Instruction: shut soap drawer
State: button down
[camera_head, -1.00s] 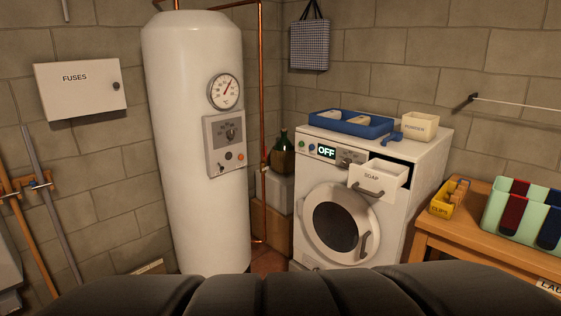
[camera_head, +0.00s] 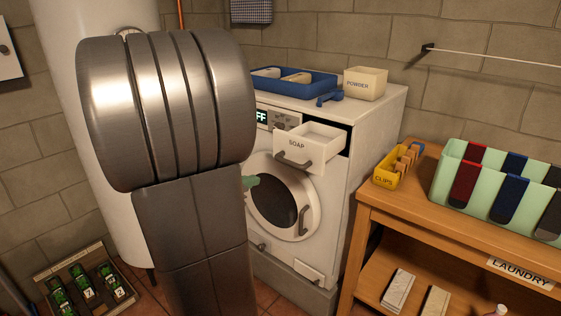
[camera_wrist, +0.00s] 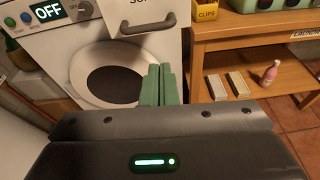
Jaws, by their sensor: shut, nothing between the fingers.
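The white soap drawer (camera_head: 307,147) stands pulled out of the upper front of the washing machine (camera_head: 374,126). It carries the word SOAP and a grey bar handle (camera_head: 293,160). In the wrist view the drawer front and its handle (camera_wrist: 147,24) show at the top edge, beyond my fingers. My gripper (camera_wrist: 161,75) has green fingers, shut and empty, in front of the machine's round door (camera_wrist: 116,72) and below the drawer, apart from the handle. In the head view one green fingertip (camera_head: 251,182) peeks out beside my arm; the rest is hidden.
A blue tray (camera_head: 296,82) and a POWDER box (camera_head: 365,83) sit on the machine. A wooden table (camera_head: 399,196) with a yellow CLIPS box (camera_head: 385,180) stands to the right. The white tank (camera_head: 97,30) is behind my arm.

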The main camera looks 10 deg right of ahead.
aim_at(286, 163)
jog(key=shift+n+t, duration=0.5)
jog(key=x, duration=0.4)
jog(key=w+x, duration=0.1)
jog(key=x, duration=0.4)
jog(key=a+x, duration=0.1)
jog(key=x, duration=0.4)
jog(key=shift+w+d+r, duration=0.1)
jog(key=shift+w+r, duration=0.1)
jog(key=shift+r, duration=0.05)
jog(key=r+b+x, duration=0.1)
jog(key=x, duration=0.4)
jog(key=r+b+x, duration=0.1)
jog(key=b+x, duration=0.1)
jog(key=x, duration=0.3)
jog(key=r+b+x, duration=0.1)
jog(key=x, duration=0.4)
jog(key=shift+w+d+f+b, duration=0.1)
jog(key=shift+w+d+b, duration=0.05)
jog(key=shift+d+b, duration=0.25)
jog(key=shift+w+d, duration=0.25)
jog(key=shift+d+r, duration=0.1)
jog(key=shift+r, duration=0.15)
jog(key=shift+r, duration=0.15)
